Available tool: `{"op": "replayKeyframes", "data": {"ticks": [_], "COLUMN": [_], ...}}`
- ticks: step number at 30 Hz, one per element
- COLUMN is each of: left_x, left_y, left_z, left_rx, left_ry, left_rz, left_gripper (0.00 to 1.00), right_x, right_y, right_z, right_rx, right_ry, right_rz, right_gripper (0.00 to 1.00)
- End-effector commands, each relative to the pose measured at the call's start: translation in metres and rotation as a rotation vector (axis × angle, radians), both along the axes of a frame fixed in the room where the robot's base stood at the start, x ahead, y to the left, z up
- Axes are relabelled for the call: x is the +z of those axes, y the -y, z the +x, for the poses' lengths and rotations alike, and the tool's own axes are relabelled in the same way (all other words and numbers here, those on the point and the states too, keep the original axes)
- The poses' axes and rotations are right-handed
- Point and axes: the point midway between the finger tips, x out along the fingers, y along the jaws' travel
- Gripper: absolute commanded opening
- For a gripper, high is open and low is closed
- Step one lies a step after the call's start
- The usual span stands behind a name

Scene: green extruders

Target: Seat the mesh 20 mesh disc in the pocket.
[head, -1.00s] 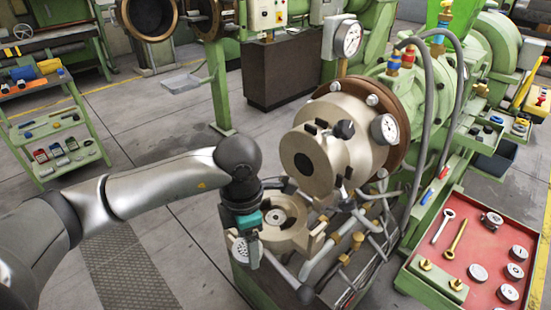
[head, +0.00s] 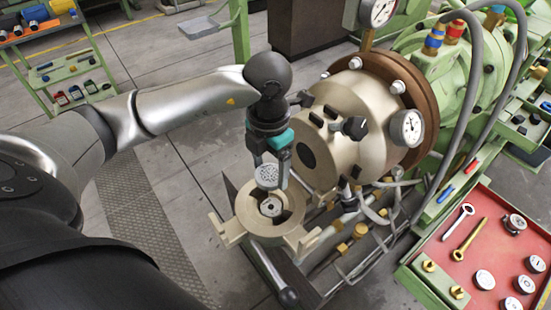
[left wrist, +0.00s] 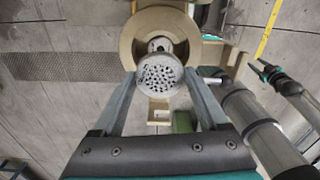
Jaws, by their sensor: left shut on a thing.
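My left gripper (head: 269,176) is shut on a round grey mesh disc (head: 267,175) with a perforated face. In the left wrist view the disc (left wrist: 159,76) sits between the two fingertips (left wrist: 160,82). Its mesh number cannot be read. The pocket is in a brass-coloured ring holder (head: 243,212), which stands open below the extruder head; it also shows in the left wrist view (left wrist: 133,40). In the head view the disc is over the rear part of the holder and appears apart from it. The disc hides part of the pocket.
The extruder head (head: 350,125) with bolts and a gauge (head: 406,127) stands close right of the gripper. Pipes and a bar run below the holder. A red tray (head: 485,235) at the right holds several discs and two wrenches.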

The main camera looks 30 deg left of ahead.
Motion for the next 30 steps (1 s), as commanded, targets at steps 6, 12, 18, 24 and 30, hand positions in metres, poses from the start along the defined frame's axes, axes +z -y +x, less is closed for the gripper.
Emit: {"op": "replayKeyframes", "data": {"ticks": [6, 12, 18, 24, 30], "left_x": [-0.015, -0.035, -0.056, -0.076, -0.09], "left_y": [0.0, 0.0, 0.0, 0.0, 0.0], "left_z": [0.0, 0.0, 0.0, 0.0, 0.0], "left_rx": [-0.001, 0.0, 0.0, 0.0, 0.0], "left_ry": [0.0, 0.0, 0.002, 0.001, 0.001], "left_rz": [-0.001, 0.0, -0.001, 0.0, 0.001], "left_gripper": [0.09, 0.09, 0.09, 0.09, 0.09], "right_x": [-0.012, -0.026, -0.043, -0.061, -0.073], "right_y": [0.005, 0.005, 0.005, 0.005, 0.005], "right_z": [-0.022, -0.015, -0.006, -0.006, -0.006], "right_rx": [0.0, -0.002, -0.002, -0.002, -0.002], "right_ry": [-0.035, -0.025, -0.009, -0.009, -0.009], "right_rz": [-0.008, -0.008, -0.006, -0.006, -0.006], "right_gripper": [0.5, 0.5, 0.5, 0.5, 0.5]}}
